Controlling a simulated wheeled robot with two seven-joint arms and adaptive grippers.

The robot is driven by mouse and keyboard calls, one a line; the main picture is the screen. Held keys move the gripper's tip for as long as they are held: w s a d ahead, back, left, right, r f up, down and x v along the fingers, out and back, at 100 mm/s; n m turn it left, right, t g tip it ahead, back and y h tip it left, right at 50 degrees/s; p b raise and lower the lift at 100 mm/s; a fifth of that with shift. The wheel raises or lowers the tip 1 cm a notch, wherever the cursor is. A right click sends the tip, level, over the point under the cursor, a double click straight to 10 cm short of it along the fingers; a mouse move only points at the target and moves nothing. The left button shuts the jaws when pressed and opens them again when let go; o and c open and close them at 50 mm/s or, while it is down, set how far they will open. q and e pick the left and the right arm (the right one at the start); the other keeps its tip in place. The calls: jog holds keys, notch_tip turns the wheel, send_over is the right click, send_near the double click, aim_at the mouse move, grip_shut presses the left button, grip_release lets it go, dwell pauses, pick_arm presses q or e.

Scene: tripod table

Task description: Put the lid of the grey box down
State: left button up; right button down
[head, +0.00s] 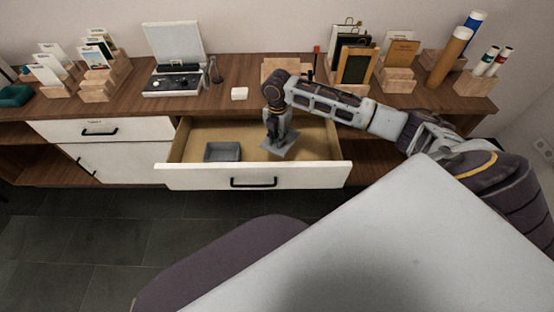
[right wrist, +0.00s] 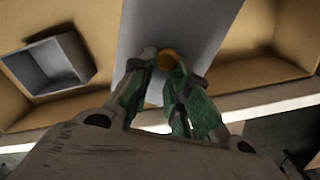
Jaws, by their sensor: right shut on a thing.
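The grey box (head: 222,151) sits in the left part of the open drawer (head: 262,178), with its top uncovered. It also shows in the right wrist view (right wrist: 50,64), where its inside looks empty. My right gripper (head: 272,140) reaches down into the drawer, to the right of the box. It is shut on the small orange knob (right wrist: 167,60) of the flat grey lid (head: 284,150), which also shows in the right wrist view (right wrist: 170,28). I cannot tell whether the lid touches the drawer floor. My left gripper is not in view.
The drawer's front and side walls surround the box and lid. Bare drawer floor (head: 314,143) shows to the right of the lid.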

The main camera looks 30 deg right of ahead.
jog(key=shift+f+n, duration=0.4)
jog(key=shift+n, duration=0.3)
jog(key=shift+w+f+n+b, duration=0.1)
jog(key=shift+f+n+b, duration=0.5)
jog(key=shift+n, duration=0.6)
jog(key=shift+f+n+b, duration=0.4)
jog(key=shift+n, duration=0.5)
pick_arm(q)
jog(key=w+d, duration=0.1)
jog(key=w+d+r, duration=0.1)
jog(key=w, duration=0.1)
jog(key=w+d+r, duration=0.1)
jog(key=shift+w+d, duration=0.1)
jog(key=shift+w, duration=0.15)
pick_arm(e)
jog(key=shift+f+n, duration=0.1)
jog(key=shift+n, duration=0.2)
